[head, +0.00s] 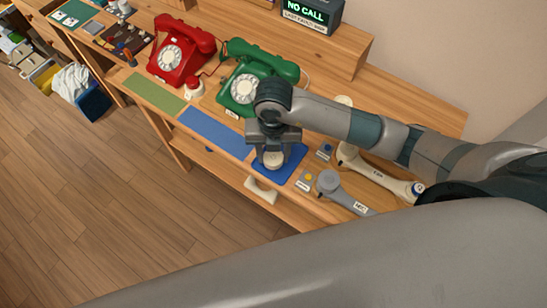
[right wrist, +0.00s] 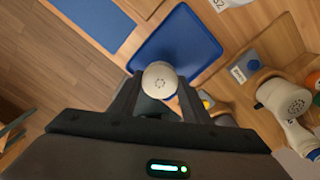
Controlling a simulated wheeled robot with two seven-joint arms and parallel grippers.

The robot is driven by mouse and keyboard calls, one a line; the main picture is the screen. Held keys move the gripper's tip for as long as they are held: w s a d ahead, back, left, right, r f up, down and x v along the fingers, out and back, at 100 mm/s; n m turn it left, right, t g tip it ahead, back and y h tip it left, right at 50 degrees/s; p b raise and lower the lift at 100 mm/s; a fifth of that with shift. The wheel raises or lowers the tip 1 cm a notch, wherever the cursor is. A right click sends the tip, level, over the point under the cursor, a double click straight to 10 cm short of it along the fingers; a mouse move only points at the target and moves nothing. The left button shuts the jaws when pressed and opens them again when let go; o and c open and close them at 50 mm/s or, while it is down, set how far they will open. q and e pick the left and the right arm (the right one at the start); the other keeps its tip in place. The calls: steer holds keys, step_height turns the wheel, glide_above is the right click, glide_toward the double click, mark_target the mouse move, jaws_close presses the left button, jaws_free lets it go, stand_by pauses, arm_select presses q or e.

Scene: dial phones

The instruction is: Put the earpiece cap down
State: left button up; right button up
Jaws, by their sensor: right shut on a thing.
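My right gripper (head: 274,157) is shut on a round cream earpiece cap (head: 274,160). In the right wrist view the cap (right wrist: 159,78), with small holes in its face, sits between the two fingertips (right wrist: 160,88). The small blue tray (head: 293,168) lies under and around the cap in the head view; in the wrist view the tray (right wrist: 178,42) is just beyond it. I cannot tell whether the cap touches the tray. A cream handset (head: 376,175) lies to the right, and its end with holes shows in the wrist view (right wrist: 290,98). My left gripper is not in view.
A grey handset (head: 343,192) and small boxes with a blue button (head: 325,151) and a yellow button (head: 307,178) are right of the tray. A green phone (head: 258,78) and a red phone (head: 181,52) stand behind. A long blue mat (head: 214,133) is bare.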

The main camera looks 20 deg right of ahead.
mark_target(274, 157)
step_height(274, 157, down, 3)
steer(key=shift+s+r+p, duration=0.1)
steer(key=shift+p, duration=0.45)
steer(key=shift+f, duration=0.25)
steer(key=shift+f, duration=0.1)
steer(key=o, duration=0.7)
steer(key=shift+r, duration=0.55)
step_height(274, 157, up, 11)
steer(key=b, duration=0.2)
steer(key=shift+r, duration=0.1)
